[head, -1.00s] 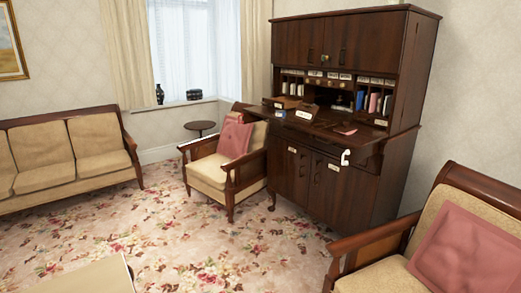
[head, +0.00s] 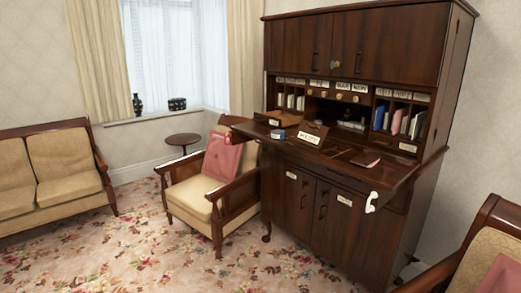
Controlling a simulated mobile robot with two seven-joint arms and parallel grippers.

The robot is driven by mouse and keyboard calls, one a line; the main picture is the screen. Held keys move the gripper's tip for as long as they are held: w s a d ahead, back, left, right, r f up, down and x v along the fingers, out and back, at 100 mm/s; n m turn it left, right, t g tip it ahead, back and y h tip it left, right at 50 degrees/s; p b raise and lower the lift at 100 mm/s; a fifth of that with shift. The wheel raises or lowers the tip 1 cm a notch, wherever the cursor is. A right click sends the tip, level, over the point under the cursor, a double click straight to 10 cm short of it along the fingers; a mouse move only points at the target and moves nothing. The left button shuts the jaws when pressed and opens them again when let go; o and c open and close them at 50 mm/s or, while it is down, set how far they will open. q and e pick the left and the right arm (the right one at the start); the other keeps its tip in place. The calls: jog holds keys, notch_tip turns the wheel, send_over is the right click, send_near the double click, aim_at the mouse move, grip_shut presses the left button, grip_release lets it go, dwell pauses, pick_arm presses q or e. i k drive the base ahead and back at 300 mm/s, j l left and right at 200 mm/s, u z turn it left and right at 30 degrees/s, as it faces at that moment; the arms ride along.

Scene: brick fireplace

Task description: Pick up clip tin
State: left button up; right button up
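The open desk leaf (head: 350,174) of a dark wooden bureau holds several small things. A small round blue-and-white item (head: 277,134) sits near its left part and may be the clip tin, but it is too small to tell. Beside it to the right is a dark, sloped box (head: 311,134) with a white label. Neither of my grippers is in view.
An armchair (head: 200,192) with a pink cushion stands against the bureau's left side. Another armchair (head: 470,260) is at the lower right. A sofa (head: 52,175) is at the left. A white item (head: 372,202) hangs at the leaf's front edge. Flowered carpet (head: 150,250) is clear in front.

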aim_at(276, 135)
jog(key=i+u, duration=0.15)
jog(key=i, duration=0.5)
jog(key=i+l+u, duration=0.1)
jog(key=i, duration=0.55)
jog(key=i+u, duration=0.35)
jog(key=i, duration=0.2)
jog(key=i+l+u, duration=0.1)
jog(key=i+u, duration=0.2)
jog(key=i, duration=0.3)
jog(key=i+j, duration=0.1)
jog(key=i, duration=0.5)
jog(key=i+j, duration=0.1)
jog(key=i, duration=0.45)
